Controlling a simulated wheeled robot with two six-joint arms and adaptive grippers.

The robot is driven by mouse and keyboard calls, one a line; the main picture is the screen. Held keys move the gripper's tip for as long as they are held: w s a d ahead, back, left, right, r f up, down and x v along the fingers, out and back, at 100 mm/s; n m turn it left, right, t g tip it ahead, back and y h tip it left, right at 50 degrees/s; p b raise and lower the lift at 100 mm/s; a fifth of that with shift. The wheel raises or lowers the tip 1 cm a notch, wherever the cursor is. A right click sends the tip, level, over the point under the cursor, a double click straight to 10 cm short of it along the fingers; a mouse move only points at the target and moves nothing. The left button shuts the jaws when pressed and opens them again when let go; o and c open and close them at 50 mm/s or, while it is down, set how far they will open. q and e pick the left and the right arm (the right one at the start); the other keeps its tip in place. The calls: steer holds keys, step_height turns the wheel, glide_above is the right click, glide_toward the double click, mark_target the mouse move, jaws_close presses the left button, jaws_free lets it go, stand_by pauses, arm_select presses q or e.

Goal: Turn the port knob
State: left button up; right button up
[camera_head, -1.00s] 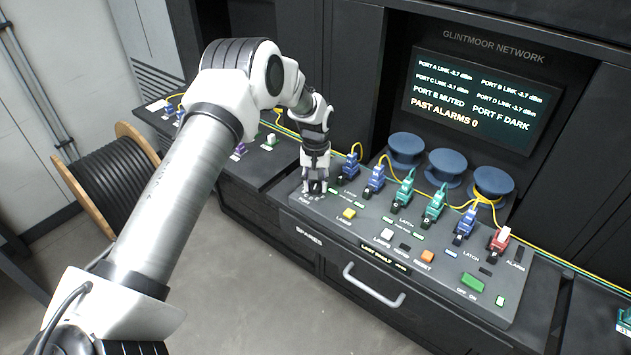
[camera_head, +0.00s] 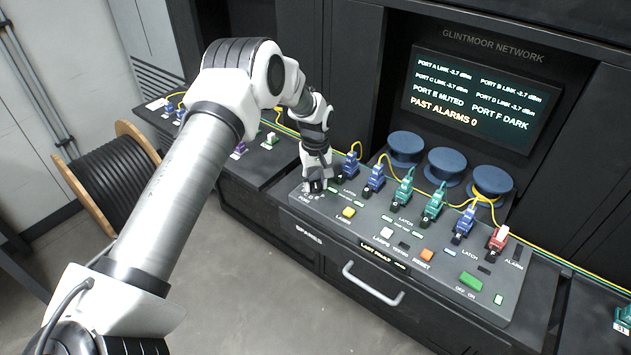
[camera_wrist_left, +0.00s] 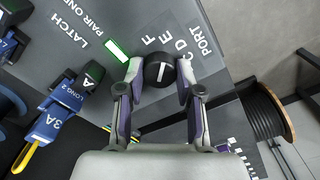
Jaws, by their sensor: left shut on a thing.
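The port knob (camera_wrist_left: 159,71) is a round black dial with a white pointer line, set in the console panel beside printed letters, C, D, E and F among them, and the word PORT. My left gripper (camera_wrist_left: 158,76) has its two fingers on either side of the knob and is shut on it. My right gripper is not in view.
Blue, green and red connectors (camera_head: 433,204) with yellow cables stand along the console, right of my gripper. A screen (camera_head: 480,98) reads PORT E MUTED, PORT F DARK, PAST ALARMS 0. A cable reel (camera_head: 105,180) stands on the floor at left.

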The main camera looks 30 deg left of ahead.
mark_target(316, 184)
arm_select(q)
steer(key=shift+s+f, duration=0.15)
steer(key=o, duration=1.1)
steer(key=shift+o, duration=0.3)
step_height(316, 184, up, 12)
